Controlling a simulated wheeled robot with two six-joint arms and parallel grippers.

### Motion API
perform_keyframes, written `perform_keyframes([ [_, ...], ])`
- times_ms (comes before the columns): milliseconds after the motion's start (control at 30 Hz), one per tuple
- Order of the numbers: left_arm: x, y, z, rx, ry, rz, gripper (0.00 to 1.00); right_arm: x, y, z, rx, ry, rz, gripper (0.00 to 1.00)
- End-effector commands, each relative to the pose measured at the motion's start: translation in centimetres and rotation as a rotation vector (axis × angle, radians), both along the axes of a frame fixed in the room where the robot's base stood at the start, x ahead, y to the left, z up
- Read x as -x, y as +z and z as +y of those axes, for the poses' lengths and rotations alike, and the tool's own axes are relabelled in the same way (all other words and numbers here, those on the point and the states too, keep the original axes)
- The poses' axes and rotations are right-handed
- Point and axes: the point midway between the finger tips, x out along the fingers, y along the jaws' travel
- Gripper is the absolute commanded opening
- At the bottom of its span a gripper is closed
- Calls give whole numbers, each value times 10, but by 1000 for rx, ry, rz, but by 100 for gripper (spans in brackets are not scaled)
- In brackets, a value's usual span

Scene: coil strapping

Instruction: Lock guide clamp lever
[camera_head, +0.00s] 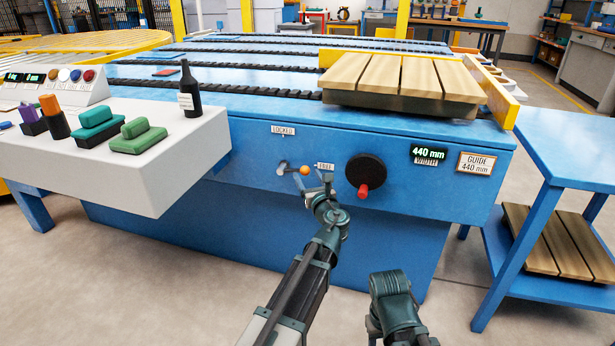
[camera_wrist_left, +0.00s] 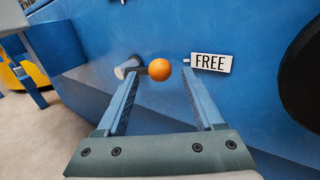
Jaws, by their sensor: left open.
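The guide clamp lever has an orange ball knob (camera_head: 304,170) and a metal pivot (camera_head: 282,168) on the blue front panel. It points right, toward the FREE label (camera_head: 325,166); the LOCKED label (camera_head: 283,130) is above the pivot. In the left wrist view the knob (camera_wrist_left: 159,69) shows between the fingertips of my left gripper (camera_wrist_left: 160,75), with the FREE label (camera_wrist_left: 211,63) to the right. My left gripper (camera_head: 314,182) is open around the knob; I cannot tell whether a finger touches it. My right arm shows low in the head view; its fingers are hidden.
A black handwheel with a red handle (camera_head: 363,190) sits right of the lever. A 440 mm display (camera_head: 429,154) and a guide plate (camera_head: 476,162) are further right. The white console (camera_head: 165,165) juts out at left. A blue side table (camera_head: 570,150) stands at right.

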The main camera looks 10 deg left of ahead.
Motion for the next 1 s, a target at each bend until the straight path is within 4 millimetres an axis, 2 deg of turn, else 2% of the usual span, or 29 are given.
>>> perform_keyframes([
  [133,-8,0,4,0,-1,0,69,0,0,0,0,0,0,50],
  [467,-9,0,5,0,-1,0,67,0,0,0,0,0,0,50],
  [833,-8,0,5,0,-2,0,1,0,0,0,0,0,0,50],
  [1000,-9,0,5,0,-2,0,0,0,0,0,0,0,0,50],
])
